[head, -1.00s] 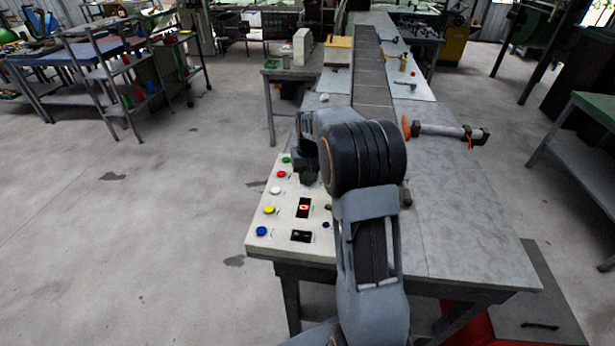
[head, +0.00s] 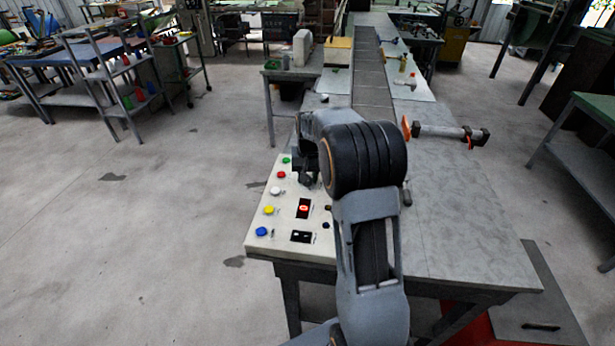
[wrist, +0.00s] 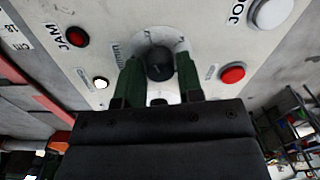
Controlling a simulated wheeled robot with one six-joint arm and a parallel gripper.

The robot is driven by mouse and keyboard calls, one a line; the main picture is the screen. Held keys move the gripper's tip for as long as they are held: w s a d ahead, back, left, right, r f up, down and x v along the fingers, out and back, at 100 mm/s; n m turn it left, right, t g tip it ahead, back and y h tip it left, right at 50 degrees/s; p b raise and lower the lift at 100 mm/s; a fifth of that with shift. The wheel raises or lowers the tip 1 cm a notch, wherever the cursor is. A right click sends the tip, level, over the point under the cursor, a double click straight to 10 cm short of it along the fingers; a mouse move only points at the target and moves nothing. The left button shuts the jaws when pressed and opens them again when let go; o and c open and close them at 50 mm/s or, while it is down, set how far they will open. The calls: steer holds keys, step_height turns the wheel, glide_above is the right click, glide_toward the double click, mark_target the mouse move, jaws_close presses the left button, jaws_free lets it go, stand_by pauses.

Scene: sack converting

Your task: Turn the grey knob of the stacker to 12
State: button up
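The stacker's control panel (head: 262,222) lies at the left edge of the grey table. In the wrist view a dark round knob (wrist: 160,62) stands on a pale dial with small marks, too small to read. My gripper (wrist: 160,70) reaches to it with two green fingers, one on each side of the knob. The fingers look very close to the knob's sides; I cannot tell whether they touch it. The pointer is not clear, so the knob's setting cannot be read. In the head view my arm hides the knob, and my gripper (head: 309,181) is a dark shape over the panel.
Around the knob are a red button (wrist: 232,75), a white button (wrist: 270,12) and a red JAM button (wrist: 75,36). The panel also has yellow (head: 269,210) and blue (head: 261,231) buttons and a red-lit display (head: 304,208). A conveyor (head: 370,80) runs off behind.

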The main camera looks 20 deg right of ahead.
steer(key=o, duration=0.3)
steer(key=shift+o, duration=0.2)
step_height(320, 180, up, 14)
steer(key=shift+s+d+b, duration=0.15)
steer(key=shift+d+b, duration=0.1)
steer(key=shift+b, duration=0.1)
steer(key=shift+f, duration=0.1)
stand_by(0.4)
glide_above(310, 187)
step_height(310, 187, down, 4)
steer(key=s+a+f+n+t, duration=0.1)
steer(key=s+a, duration=0.2)
steer(key=s, duration=0.3)
steer(key=s+a+f+n+t, duration=0.1)
steer(key=s+a, duration=0.2)
steer(key=s, duration=0.3)
steer(key=s+a+f+n+t, duration=0.1)
steer(key=s+a, duration=0.2)
steer(key=s, duration=0.3)
steer(key=shift+s+f+n+h, duration=0.1)
steer(key=shift+n+h, duration=0.2)
steer(key=shift+n, duration=0.1)
steer(key=shift+s+a+r+n+t, duration=0.25)
steer(key=shift+s+a+r, duration=0.2)
steer(key=shift+s, duration=0.25)
steer(key=shift+s+a+r+n+t, duration=0.15)
steer(key=shift+s+a+r+t, duration=0.2)
steer(key=shift+s+a, duration=0.25)
